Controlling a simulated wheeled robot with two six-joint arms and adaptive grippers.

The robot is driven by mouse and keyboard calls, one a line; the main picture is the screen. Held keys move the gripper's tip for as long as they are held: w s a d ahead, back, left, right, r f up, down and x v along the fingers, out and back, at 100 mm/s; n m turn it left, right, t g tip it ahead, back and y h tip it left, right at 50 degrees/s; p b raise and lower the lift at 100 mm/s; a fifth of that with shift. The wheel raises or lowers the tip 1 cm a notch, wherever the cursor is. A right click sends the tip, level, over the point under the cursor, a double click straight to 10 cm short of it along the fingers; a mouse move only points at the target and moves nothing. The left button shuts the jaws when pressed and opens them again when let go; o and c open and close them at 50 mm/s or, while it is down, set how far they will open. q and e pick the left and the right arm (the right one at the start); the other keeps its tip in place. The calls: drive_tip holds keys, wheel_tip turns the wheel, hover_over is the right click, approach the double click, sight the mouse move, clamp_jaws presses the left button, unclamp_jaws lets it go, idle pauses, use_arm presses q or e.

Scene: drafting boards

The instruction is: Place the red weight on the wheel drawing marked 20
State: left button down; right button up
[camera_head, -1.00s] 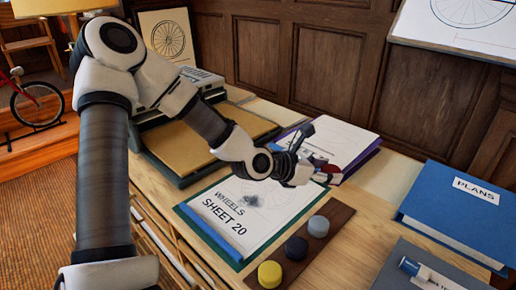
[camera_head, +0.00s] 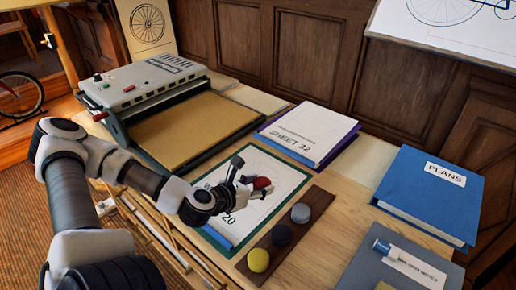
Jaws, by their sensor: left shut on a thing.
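The red weight (camera_head: 262,183) is between the fingers of my left gripper (camera_head: 251,184), which is shut on it. The gripper is over the middle of the green-edged board with the sheet marked 20 (camera_head: 286,176). I cannot tell whether the weight touches the paper. My gripper and wrist hide most of the wheel drawing and part of the lettering. The board marked SHEET 32 (camera_head: 312,128) has a purple edge and lies behind it. My right gripper is not in view.
A dark wooden strip (camera_head: 318,204) right of the board holds a yellow weight (camera_head: 258,260), a dark weight (camera_head: 281,235) and a grey weight (camera_head: 300,213). A grey machine (camera_head: 150,85) stands at the back left. A blue PLANS binder (camera_head: 420,200) lies right.

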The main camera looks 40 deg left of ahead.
use_arm(q)
drive_tip(key=b, duration=0.4)
hover_over(262, 172)
drive_tip(key=shift+s+d+f, duration=0.2)
drive_tip(key=shift+s+f, duration=0.1)
drive_tip(key=shift+f, duration=0.4)
drive_tip(key=shift+w+a+f+b, duration=0.2)
drive_tip(key=shift+w+a+b, duration=0.15)
drive_tip(key=shift+w+b, duration=0.05)
wheel_tip(262, 172, down, 3)
drive_tip(key=shift+s+d+r+b, duration=0.1)
drive_tip(key=shift+s+b, duration=0.05)
drive_tip(key=shift+b, duration=0.55)
drive_tip(key=shift+c, duration=2.2)
unclamp_jaws()
drive_tip(key=shift+f, duration=0.2)
